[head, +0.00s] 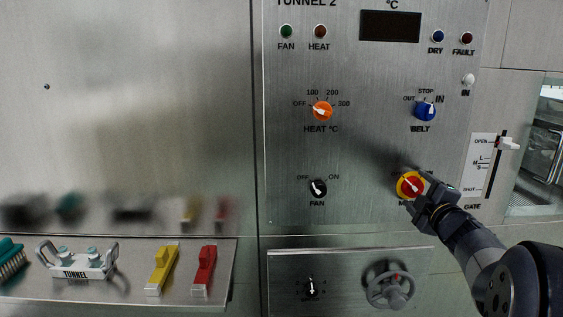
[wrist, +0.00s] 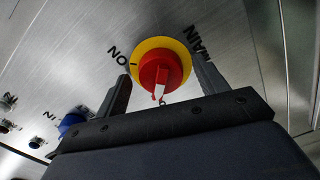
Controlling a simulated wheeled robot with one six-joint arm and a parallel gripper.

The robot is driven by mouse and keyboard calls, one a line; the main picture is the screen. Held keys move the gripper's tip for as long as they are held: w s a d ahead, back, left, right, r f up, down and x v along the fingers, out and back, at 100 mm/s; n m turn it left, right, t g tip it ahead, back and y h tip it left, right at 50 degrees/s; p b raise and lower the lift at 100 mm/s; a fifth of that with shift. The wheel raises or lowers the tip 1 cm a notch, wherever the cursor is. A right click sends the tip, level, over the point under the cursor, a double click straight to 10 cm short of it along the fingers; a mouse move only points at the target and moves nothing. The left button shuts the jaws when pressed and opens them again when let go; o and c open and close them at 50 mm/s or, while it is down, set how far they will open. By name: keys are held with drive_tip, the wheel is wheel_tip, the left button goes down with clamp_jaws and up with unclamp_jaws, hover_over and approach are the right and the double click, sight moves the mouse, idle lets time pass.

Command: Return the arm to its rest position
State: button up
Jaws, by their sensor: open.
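My gripper (head: 424,193) is at the lower right of the control panel (head: 365,150), right by the red and yellow main switch (head: 407,184). In the wrist view my gripper (wrist: 163,88) has its two dark fingers apart, one on each side of the red knob (wrist: 160,72) with its yellow ring. The fingers look clear of the knob, but I cannot tell how far they are from the panel. The gripper hides part of the switch's label in the head view. My arm reaches in from the lower right.
The orange heat knob (head: 322,111), blue belt knob (head: 425,111) and black fan knob (head: 318,188) are on the panel. A gate slider (head: 508,143) is at the right. A handwheel (head: 391,286) is below. A shelf (head: 130,291) at lower left holds a caddy and yellow and red pieces.

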drive_tip(key=m+p, duration=0.1)
drive_tip(key=m, duration=0.1)
drive_tip(key=m+p, duration=0.1)
drive_tip(key=shift+r+m+p, duration=0.2)
drive_tip(key=shift+m+p, duration=0.1)
drive_tip(key=shift+m, duration=0.1)
drive_tip(key=m+p, duration=0.3)
drive_tip(key=m, duration=0.1)
drive_tip(key=m+p, duration=0.6)
drive_tip(key=p, duration=0.1)
drive_tip(key=shift+a+f+m+p, duration=0.1)
drive_tip(key=shift+f+m+p, duration=0.05)
drive_tip(key=shift+m+p, duration=0.15)
drive_tip(key=shift+s+f+b, duration=0.15)
drive_tip(key=shift+s+b, duration=0.3)
drive_tip(key=shift+s, duration=0.75)
